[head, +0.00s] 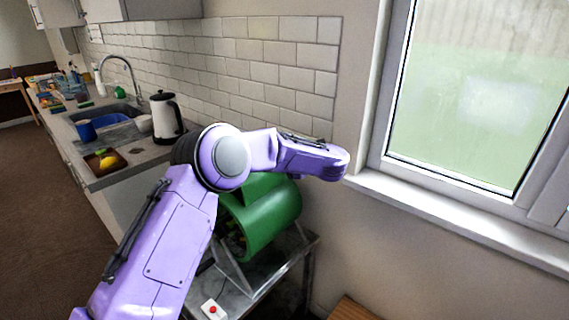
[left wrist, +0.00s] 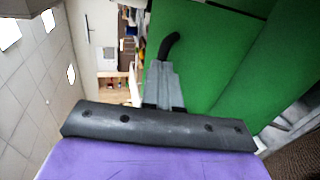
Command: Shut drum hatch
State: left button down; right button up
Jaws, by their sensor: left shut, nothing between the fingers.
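The green drum (head: 268,222) sits on a metal stand below the window, partly covered by my left arm. In the left wrist view a green surface (left wrist: 215,60) fills the upper right, with a dark curved handle (left wrist: 170,43) at its left edge; I cannot tell for sure whether it is the hatch. My left gripper (left wrist: 162,70) is shut and empty, its tips close to the handle; contact cannot be told. In the head view the fingers are hidden. My right gripper is not in view.
A grey table (head: 255,290) carries the drum stand and a white box with a red button (head: 212,309). A counter (head: 140,160) with a kettle (head: 167,117) and sink runs along the left. The window sill (head: 450,215) and tiled wall lie close behind the drum.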

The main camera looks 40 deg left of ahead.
pick_arm(q)
jog(key=a+h+p, duration=0.1)
jog(key=a+h, duration=0.1)
jog(key=a+h+p, duration=0.1)
jog(key=a+h, duration=0.1)
jog(key=a, duration=0.1)
jog(key=a+h+p, duration=0.1)
jog(key=a+h, duration=0.1)
jog(key=a, duration=0.1)
jog(key=shift+w+f+g+p, duration=0.15)
jog(key=shift+w+g+p, duration=0.15)
jog(key=shift+p, duration=0.1)
jog(key=b+x, duration=0.1)
jog(key=x, duration=0.6)
jog(key=shift+a+r+h, duration=0.3)
jog(key=shift+a, duration=0.15)
jog(key=shift+w, duration=0.15)
notch_tip(320, 180, up, 14)
jog(key=d, duration=0.2)
jog(key=shift+d+p, duration=0.3)
